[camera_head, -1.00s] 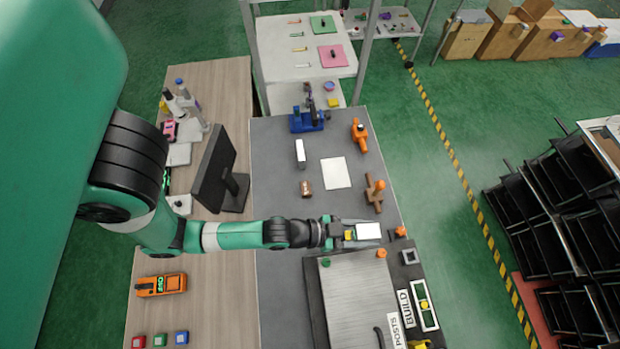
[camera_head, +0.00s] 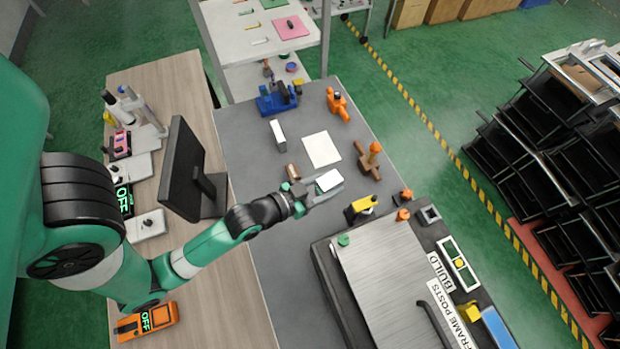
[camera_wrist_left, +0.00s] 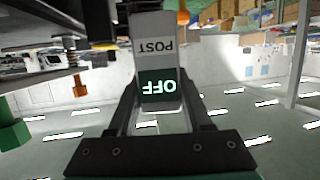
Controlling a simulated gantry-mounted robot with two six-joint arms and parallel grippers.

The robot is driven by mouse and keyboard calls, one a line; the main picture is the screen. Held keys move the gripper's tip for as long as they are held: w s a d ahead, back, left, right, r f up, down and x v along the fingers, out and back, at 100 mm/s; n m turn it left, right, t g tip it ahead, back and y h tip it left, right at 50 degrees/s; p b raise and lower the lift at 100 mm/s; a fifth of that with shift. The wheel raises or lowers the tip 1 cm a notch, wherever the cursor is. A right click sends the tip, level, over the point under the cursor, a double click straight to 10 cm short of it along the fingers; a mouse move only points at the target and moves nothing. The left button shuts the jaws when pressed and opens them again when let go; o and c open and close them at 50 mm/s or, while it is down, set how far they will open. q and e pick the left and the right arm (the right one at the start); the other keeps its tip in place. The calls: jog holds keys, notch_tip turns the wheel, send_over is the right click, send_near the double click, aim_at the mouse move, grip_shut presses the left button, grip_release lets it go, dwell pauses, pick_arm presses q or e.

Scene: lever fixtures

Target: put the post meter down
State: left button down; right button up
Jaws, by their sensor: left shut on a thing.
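The post meter (camera_wrist_left: 157,65) is a pale block with the label POST and a dark display reading OFF, both upside down in the left wrist view. My left gripper (camera_wrist_left: 158,112) is shut on it, one finger on each side. In the head view the meter's white face (camera_head: 329,180) shows at the tip of my left gripper (camera_head: 318,188), over the grey bench below the white sheet (camera_head: 321,150). I cannot tell whether the meter touches the bench. My right gripper is in neither view.
A copper cylinder (camera_head: 292,172) stands close to the left gripper. A brown wooden fixture (camera_head: 368,161) and a yellow-and-black piece (camera_head: 361,208) are to the right. The metal plate (camera_head: 400,285) lies below. Bare grey bench (camera_head: 285,240) shows left of the plate.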

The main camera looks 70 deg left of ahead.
pick_arm(q)
jog(key=a+f+y+b, duration=0.1)
jog(key=a+f+b, duration=0.1)
jog(key=f+b, duration=0.2)
jog(key=s+a+f+n+y+b, duration=0.1)
jog(key=f+b, duration=0.3)
jog(key=f, duration=0.4)
jog(key=s+a+f+n+g+b, duration=0.1)
jog(key=a+f+b, duration=0.2)
jog(key=f, duration=0.4)
jog(key=shift+s+a+y+b, duration=0.25)
jog(key=shift+a+y+b, duration=0.15)
jog(key=shift+b, duration=0.25)
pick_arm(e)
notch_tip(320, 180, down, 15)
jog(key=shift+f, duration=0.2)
pick_arm(q)
jog(key=shift+f, duration=0.15)
jog(key=shift+c, duration=1.6)
grip_release()
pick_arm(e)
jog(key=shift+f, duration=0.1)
